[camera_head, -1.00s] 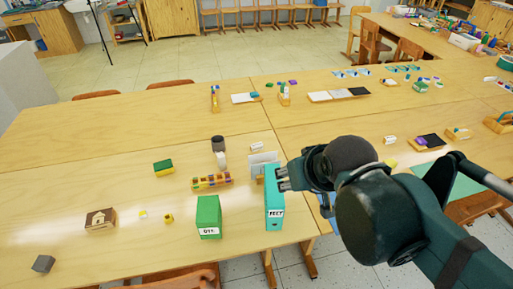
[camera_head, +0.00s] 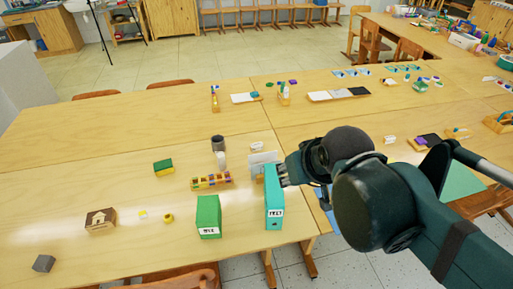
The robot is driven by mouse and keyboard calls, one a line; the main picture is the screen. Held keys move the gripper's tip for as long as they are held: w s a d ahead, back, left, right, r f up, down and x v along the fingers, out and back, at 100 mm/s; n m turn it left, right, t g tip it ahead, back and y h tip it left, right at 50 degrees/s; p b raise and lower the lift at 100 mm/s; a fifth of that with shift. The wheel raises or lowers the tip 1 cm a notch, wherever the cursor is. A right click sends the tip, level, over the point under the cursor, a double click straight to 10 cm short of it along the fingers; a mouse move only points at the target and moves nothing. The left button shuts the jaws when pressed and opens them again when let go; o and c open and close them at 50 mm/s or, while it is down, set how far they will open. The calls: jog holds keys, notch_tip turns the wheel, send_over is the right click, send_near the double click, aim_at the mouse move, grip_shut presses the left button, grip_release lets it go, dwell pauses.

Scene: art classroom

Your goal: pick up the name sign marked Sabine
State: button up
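No sign with a readable name Sabine shows in the head view. A small white sign (camera_head: 257,146) stands behind the white card holder at mid-table, and another small white sign (camera_head: 390,140) stands to the right beyond my arm. The writing on both is too small to read. My gripper (camera_head: 283,174) is beside the upper right of a teal binder (camera_head: 274,208), close to a white card in a holder (camera_head: 260,159). I cannot tell whether it touches the binder, or whether its fingers are open or shut.
A green binder (camera_head: 208,217), a wooden block rack (camera_head: 211,181), dark and white cups (camera_head: 218,146), a green sponge (camera_head: 164,167) and a house box (camera_head: 100,221) stand on the near left table (camera_head: 90,180). The table's left part is mostly clear.

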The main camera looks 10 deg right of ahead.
jog(key=w+r+n+g+p, duration=0.1)
jog(key=w+r+n, duration=0.15)
jog(key=w, duration=0.35)
jog(key=w+r+n+g, duration=0.1)
jog(key=w+n, duration=0.2)
jog(key=w, duration=0.3)
jog(key=n+g+p, duration=0.4)
jog(key=n+g, duration=0.1)
jog(key=n, duration=0.9)
send_over(256, 144)
jog(key=shift+m, duration=0.25)
notch_tip(256, 144, down, 24)
jog(key=shift+d+f, duration=0.1)
jog(key=shift+w+f, duration=0.15)
jog(key=shift+f, duration=0.25)
jog(key=shift+f, duration=0.1)
jog(key=shift+f+b, duration=0.3)
jog(key=shift+f, duration=0.9)
jog(key=shift+f, duration=0.15)
